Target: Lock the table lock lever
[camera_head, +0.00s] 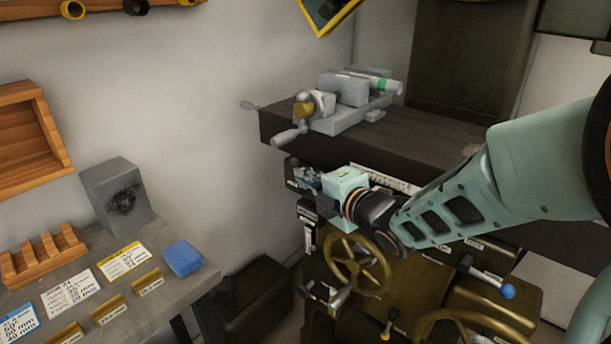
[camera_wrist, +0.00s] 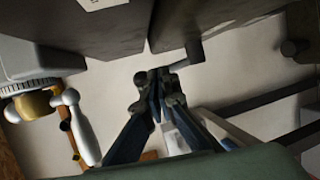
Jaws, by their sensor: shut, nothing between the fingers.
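My gripper (camera_head: 305,178) is at the left end of the machine, just below the dark machine table (camera_head: 400,146). In the wrist view my gripper (camera_wrist: 160,82) has its dark fingers drawn together, with nothing between them. A short dark grey lever (camera_wrist: 187,57) sticks out below the table edge, right by the fingertips. It looks like the table lock lever. I cannot tell whether the fingertips touch it. In the head view I cannot make this lever out, as my gripper and wrist cover that area.
A grey vise (camera_head: 345,95) with a handle (camera_head: 290,136) stands on the table above my gripper. A brass handwheel (camera_head: 358,264) and a blue-knobbed lever (camera_head: 508,291) are below. A grey bench (camera_head: 185,300) stands at the left.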

